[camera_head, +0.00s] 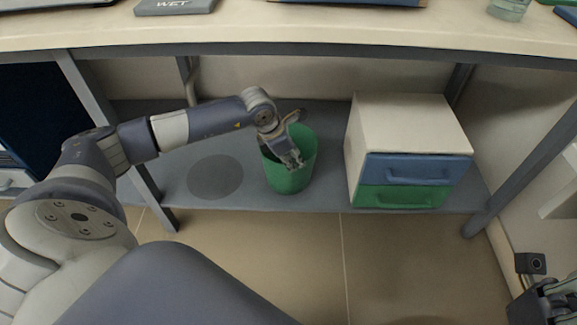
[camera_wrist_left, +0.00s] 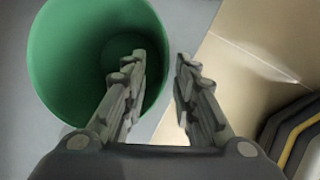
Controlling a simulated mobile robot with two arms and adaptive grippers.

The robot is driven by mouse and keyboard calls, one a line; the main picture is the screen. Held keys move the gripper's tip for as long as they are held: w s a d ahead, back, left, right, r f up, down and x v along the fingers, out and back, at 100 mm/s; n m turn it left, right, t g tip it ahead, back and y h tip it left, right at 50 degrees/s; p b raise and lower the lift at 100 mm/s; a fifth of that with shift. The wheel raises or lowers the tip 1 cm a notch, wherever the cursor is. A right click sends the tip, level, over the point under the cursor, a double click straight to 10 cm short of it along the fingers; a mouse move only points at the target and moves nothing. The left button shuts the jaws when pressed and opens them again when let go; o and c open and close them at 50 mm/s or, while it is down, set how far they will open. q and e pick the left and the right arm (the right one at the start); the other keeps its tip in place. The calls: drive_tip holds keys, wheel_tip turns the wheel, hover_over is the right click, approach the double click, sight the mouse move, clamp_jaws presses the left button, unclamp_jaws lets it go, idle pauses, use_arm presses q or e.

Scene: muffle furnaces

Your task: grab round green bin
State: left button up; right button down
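The round green bin (camera_head: 290,176) stands upright on the grey shelf under the bench, and its open mouth shows in the left wrist view (camera_wrist_left: 60,70). My left gripper (camera_head: 294,160) is over the front of the bin. In the left wrist view the left gripper (camera_wrist_left: 160,70) is open, with one finger over the bin's mouth and the other outside its rim. The bin's wall lies between the fingers, with a gap to the right finger. My right gripper (camera_head: 545,300) is only partly seen at the lower right edge; its fingers do not show clearly.
A white drawer unit (camera_head: 405,120) with a blue and a green drawer stands right of the bin. A dark round patch (camera_head: 215,177) lies on the shelf to its left. The bench top (camera_head: 300,30) is above, and metal legs (camera_head: 115,140) stand at both sides.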

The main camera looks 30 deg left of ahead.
sight(298, 168)
use_arm(q)
drive_tip(key=b+x, duration=0.2)
drive_tip(key=x, duration=0.2)
drive_tip(key=shift+w+d+f, duration=0.1)
drive_tip(key=shift+w+d, duration=0.1)
clamp_jaws()
